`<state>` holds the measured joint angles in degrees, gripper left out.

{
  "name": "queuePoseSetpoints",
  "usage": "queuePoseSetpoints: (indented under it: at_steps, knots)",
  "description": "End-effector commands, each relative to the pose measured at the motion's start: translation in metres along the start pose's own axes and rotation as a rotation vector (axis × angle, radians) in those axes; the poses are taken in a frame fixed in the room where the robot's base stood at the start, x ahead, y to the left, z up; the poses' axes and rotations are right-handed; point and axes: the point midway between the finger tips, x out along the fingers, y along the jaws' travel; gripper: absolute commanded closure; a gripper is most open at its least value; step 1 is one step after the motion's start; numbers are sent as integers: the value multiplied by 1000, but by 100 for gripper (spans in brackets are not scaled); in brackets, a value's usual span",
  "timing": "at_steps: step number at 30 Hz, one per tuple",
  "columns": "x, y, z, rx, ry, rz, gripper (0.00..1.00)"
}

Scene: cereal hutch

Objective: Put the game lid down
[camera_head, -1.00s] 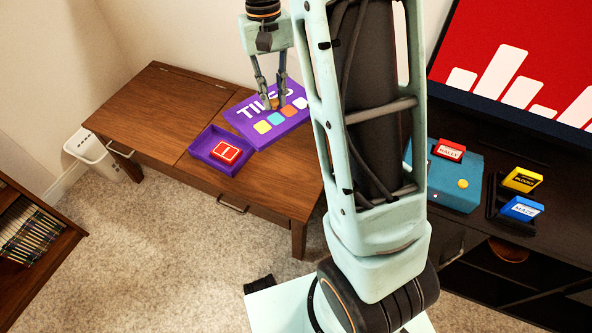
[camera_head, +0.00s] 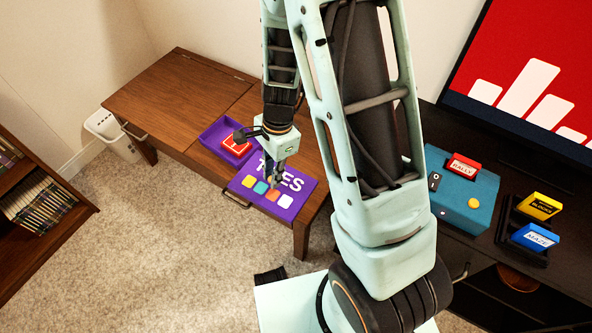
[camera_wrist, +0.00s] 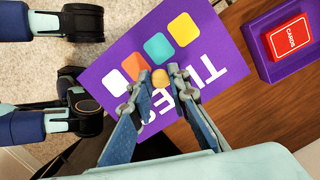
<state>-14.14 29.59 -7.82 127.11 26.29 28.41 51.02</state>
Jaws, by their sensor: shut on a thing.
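The game lid (camera_head: 287,201) is a flat purple panel with white lettering and several coloured squares. My gripper (camera_head: 272,183) points down over it and is shut on its small orange knob, which shows between the fingertips in the wrist view (camera_wrist: 160,78). The lid looks level, over the right front part of the wooden table. I cannot tell whether it touches the tabletop. The open purple box (camera_head: 212,133) lies behind and left of the lid, with a red card pack (camera_head: 236,147) inside. My gripper partly hides the box and the lid's lettering.
The wooden table (camera_head: 165,95) has bare top to the left. A blue console (camera_head: 463,197) with a red cartridge stands on the dark cabinet at right, beside yellow (camera_head: 540,206) and blue (camera_head: 535,237) cartridges. A white bin (camera_head: 108,130) stands left of the table.

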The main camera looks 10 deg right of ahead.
Motion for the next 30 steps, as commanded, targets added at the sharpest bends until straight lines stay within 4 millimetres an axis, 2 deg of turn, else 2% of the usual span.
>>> queuePoseSetpoints:
  at_steps: [11, 15, 19, 26, 30]
  knots:
    - [31, -40, -85, 6, 2, -2, 100]
    - [56, -49, -106, 4, 0, 1, 100]
    - [67, -55, -120, 2, 0, 0, 100]
    - [77, -60, -130, 1, 0, 0, 100]
    - [99, -60, -136, 1, -1, 2, 100]
